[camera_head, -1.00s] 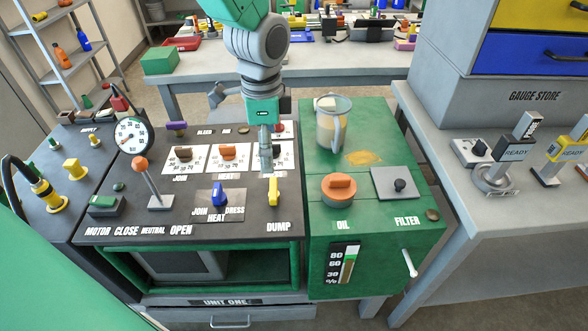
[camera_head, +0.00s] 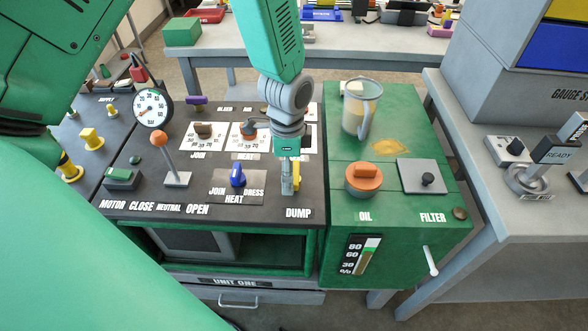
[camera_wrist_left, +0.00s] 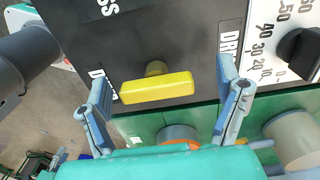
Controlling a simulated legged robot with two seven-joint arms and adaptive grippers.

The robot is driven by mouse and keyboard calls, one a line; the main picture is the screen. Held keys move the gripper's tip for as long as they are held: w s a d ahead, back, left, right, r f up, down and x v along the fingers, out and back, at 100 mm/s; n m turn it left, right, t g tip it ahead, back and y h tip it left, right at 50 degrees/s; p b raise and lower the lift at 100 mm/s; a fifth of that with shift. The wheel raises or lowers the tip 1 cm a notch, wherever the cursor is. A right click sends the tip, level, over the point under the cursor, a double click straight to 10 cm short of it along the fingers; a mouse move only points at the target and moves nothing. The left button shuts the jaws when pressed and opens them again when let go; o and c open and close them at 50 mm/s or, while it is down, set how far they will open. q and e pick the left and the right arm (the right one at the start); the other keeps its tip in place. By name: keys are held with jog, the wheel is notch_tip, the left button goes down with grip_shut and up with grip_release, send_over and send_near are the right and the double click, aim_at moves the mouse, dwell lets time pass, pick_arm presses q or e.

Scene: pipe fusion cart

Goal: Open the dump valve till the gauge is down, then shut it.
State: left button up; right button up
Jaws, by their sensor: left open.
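The dump valve's yellow handle (camera_head: 297,174) stands above the DUMP label on the dark panel, partly hidden by my left gripper (camera_head: 288,187). In the left wrist view the yellow handle (camera_wrist_left: 157,88) lies between the two spread fingers of my left gripper (camera_wrist_left: 163,75). Its long side runs from one finger towards the other, with a gap at each end. The gripper is open and holds nothing. The round white gauge (camera_head: 152,108) stands at the panel's back left; its needle is too small to read surely. My right gripper is not in view.
A lever with an orange knob (camera_head: 159,139) and a blue HEAT switch (camera_head: 237,176) stand left of the handle. Dials sit behind. On the green cabinet right are an orange OIL cap (camera_head: 364,179), a clear jug (camera_head: 358,110) and a FILTER plate (camera_head: 421,176).

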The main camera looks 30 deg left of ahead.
pick_arm(q)
jog(key=shift+w+a+f, duration=0.1)
jog(key=shift+a+f, duration=0.15)
jog(key=d, duration=0.3)
jog(key=shift+w+d+r, duration=0.1)
jog(key=shift+d+r, duration=0.2)
jog(key=shift+r, duration=0.05)
jog(key=c, duration=1.2)
jog(key=shift+o, duration=0.2)
jog(key=shift+s+a+f, duration=0.1)
jog(key=shift+s+a, duration=0.05)
jog(key=shift+a, duration=0.35)
jog(key=shift+s+a+f, duration=0.1)
jog(key=shift+s+a, duration=0.05)
jog(key=shift+a, duration=0.3)
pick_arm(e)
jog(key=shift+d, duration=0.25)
pick_arm(q)
jog(key=shift+d+r, duration=0.1)
jog(key=shift+d, duration=0.05)
